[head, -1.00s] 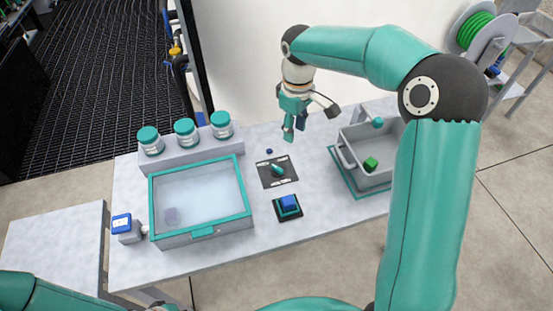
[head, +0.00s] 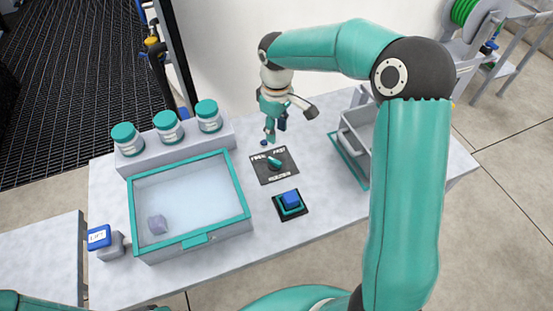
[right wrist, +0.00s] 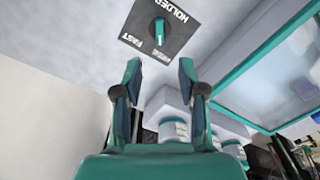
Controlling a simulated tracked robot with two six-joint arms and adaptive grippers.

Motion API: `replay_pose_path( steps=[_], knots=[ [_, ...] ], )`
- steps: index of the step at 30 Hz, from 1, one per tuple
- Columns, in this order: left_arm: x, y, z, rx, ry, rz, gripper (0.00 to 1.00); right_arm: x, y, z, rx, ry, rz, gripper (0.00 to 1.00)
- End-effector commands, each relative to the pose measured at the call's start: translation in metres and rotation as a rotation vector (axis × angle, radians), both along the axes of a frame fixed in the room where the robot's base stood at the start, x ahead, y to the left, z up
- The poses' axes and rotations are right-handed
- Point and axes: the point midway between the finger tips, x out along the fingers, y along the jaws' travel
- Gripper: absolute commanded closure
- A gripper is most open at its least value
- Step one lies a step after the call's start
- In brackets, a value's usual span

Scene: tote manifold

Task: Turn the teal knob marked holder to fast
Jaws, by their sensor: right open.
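The teal knob (head: 274,163) sits on a dark square plate (head: 261,176) in the middle of the bench. In the right wrist view the knob (right wrist: 159,31) carries a pale line, and its plate (right wrist: 178,38) reads HOLDER and FAST, with another small word hard to read. I cannot tell which word the line points at. My right gripper (head: 275,138) is above the bench at the plate's far side, apart from the knob. In the wrist view its two fingers (right wrist: 159,68) are spread and empty, with the knob beyond their tips. My left gripper is out of view.
A teal-rimmed clear-lidded tote (head: 190,200) stands left of the plate. A blue button (head: 290,199) on a dark base is in front. Several teal-capped jars (head: 168,126) stand behind the tote. A grey bin (head: 358,140) is partly hidden by my right arm.

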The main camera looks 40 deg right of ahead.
Motion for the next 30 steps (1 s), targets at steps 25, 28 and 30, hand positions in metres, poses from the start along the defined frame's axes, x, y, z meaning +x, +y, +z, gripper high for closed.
replay_pose_path(
  steps=[25,28,30],
  knots=[
    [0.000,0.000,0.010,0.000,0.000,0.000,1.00,-0.001,-0.001,-0.135,0.001,0.001,-0.003,0.59],
    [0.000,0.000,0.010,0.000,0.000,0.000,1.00,-0.001,-0.001,-0.136,0.001,0.001,-0.003,0.59],
    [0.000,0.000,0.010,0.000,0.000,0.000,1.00,-0.001,-0.001,-0.136,0.001,0.001,-0.003,0.59]
  ],
)
